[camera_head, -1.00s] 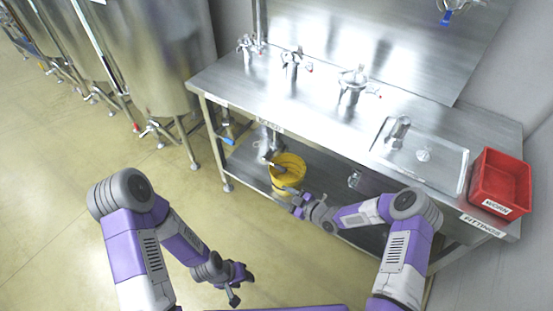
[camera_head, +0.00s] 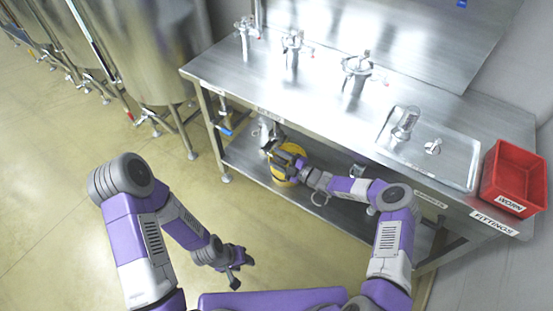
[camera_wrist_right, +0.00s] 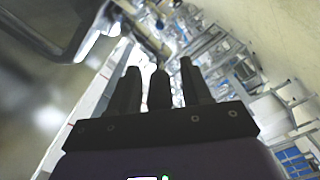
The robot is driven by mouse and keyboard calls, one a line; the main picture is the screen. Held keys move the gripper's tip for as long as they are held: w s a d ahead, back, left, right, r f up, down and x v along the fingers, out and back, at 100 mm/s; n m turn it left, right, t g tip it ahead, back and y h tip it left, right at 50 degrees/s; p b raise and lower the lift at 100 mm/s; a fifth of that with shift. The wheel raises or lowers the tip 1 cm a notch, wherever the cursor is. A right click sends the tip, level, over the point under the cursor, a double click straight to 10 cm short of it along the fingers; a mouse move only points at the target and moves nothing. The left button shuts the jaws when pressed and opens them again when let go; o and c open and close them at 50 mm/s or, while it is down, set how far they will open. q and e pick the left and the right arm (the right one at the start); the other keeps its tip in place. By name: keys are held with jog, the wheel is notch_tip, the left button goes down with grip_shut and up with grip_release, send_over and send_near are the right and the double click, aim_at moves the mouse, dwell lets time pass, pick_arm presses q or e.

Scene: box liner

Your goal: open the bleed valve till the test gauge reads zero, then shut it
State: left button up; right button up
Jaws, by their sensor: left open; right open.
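My right gripper (camera_head: 284,158) is under the front edge of the bench, over the yellow bucket (camera_head: 276,181), and hides part of it. In the right wrist view my right gripper (camera_wrist_right: 160,75) has its dark fingers apart, with nothing clearly between them. A grey metal fitting (camera_head: 268,134) hangs under the bench edge just left of the right gripper; whether they touch I cannot tell. I cannot pick out the bleed valve or a readable test gauge for certain. My left gripper (camera_head: 235,265) is open and empty over the floor at the lower middle.
Several metal vessels with clamps, one of them at the middle (camera_head: 356,70), stand on the steel bench (camera_head: 315,100). A shallow tray (camera_head: 452,165) holds a metal cup (camera_head: 405,122). A red bin (camera_head: 515,178) labelled WORN is at the right end.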

jog(key=shift+w+a, duration=0.2)
jog(key=shift+a, duration=0.15)
grip_shut()
dwell(0.3)
